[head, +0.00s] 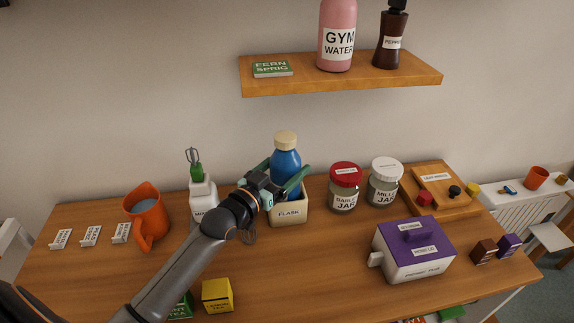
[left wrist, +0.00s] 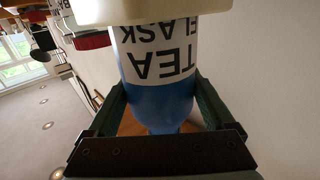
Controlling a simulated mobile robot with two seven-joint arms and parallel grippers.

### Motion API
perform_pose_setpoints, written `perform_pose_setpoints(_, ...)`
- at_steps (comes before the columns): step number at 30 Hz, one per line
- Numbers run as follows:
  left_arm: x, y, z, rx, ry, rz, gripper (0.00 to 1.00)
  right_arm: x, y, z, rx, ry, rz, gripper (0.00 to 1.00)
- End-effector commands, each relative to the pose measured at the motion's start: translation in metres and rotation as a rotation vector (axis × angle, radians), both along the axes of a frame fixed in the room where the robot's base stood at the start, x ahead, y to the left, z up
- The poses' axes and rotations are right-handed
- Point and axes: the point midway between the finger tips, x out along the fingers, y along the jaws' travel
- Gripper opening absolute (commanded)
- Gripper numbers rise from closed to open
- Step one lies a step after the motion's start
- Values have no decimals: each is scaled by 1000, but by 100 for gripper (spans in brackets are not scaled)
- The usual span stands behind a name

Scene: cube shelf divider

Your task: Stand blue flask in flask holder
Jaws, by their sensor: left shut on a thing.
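The blue flask (head: 286,163) with a cream cap stands upright in the head view, its lower part inside the cream flask holder (head: 289,214) labelled FLASK. My left gripper (head: 283,180) is shut around the flask's body, just above the holder. In the left wrist view the flask (left wrist: 160,98), labelled TEA FLASK, sits between the two green fingers, and the holder's cream edge (left wrist: 150,10) shows at the top. Whether the flask's base touches the holder's floor is hidden. My right gripper is not in view.
A white bottle (head: 203,196) with a whisk and an orange jug (head: 146,214) stand left of the holder. Two jars (head: 345,188) stand to its right. A purple-lidded box (head: 414,249) is front right, and a shelf (head: 340,76) hangs above. The front middle of the table is mostly clear.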

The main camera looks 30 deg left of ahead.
Motion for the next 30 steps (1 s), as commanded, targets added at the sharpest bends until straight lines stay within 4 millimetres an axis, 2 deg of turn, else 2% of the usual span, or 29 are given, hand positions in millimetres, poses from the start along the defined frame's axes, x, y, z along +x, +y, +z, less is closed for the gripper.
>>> perform_pose_setpoints(30, 0, -1, -27, -3, 5, 0, 2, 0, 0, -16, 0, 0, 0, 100)
